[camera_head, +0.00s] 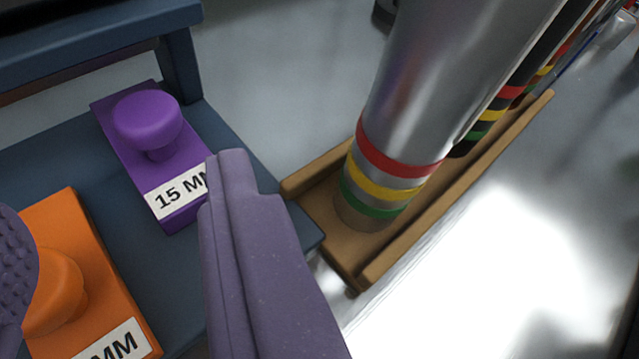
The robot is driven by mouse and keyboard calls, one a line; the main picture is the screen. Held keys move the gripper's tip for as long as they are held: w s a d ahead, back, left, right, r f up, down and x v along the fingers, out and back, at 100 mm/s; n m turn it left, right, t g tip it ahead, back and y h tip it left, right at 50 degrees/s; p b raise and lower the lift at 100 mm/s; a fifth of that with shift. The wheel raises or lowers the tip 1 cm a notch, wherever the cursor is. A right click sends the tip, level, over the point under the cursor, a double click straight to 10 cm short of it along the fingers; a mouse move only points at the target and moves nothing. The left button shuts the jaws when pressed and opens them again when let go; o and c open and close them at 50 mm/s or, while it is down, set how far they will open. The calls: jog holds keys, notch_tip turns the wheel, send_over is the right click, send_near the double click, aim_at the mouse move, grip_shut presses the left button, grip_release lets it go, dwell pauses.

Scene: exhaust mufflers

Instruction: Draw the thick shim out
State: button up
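A purple shim (183,187) with a round knob and a label reading "15 MM" lies on a dark blue bench or shelf. An orange shim (95,290) with a round knob lies nearer, at the lower left; its label ends in "MM" and the number is hidden. Which one is thicker I cannot tell. My gripper (122,200) is open, with one finger at the left edge and the other in the middle. The orange shim shows between the fingers, and the right finger covers the end of the purple shim's label. I see nothing held.
The dark blue bench (150,245) has a raised bar (100,40) at its back. To the right, a wooden tray (325,215) holds upright metal cylinders (440,90) with red, yellow and green bands. Shiny grey floor (500,260) lies clear at the lower right.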

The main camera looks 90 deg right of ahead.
aim_at(143, 115)
jog(key=b+x, duration=0.2)
jog(key=x, duration=0.5)
jog(key=shift+w+d, duration=0.2)
grip_shut()
